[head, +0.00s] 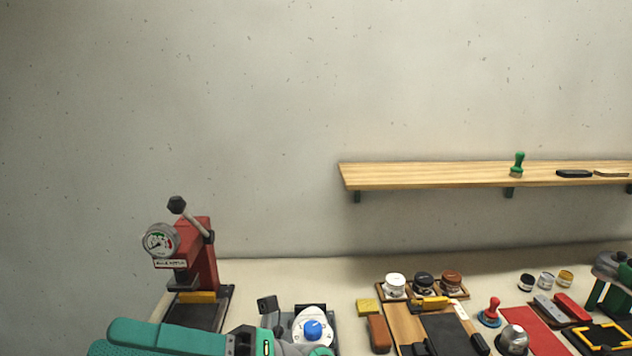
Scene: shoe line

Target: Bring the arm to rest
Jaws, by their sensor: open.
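My teal arm (165,338) reaches across the bottom left of the head view, low in front of the bench. Its far end runs out of the picture near a device with a white dial and blue knob (313,330). My gripper's fingers do not show. I cannot tell whether the arm touches anything.
A red press with a gauge (208,255) stands at the left end of the bench. Jars (395,284), a wooden board (402,325), a red mat (535,332) and a green machine (612,278) crowd the right. A wooden shelf (430,176) hangs above.

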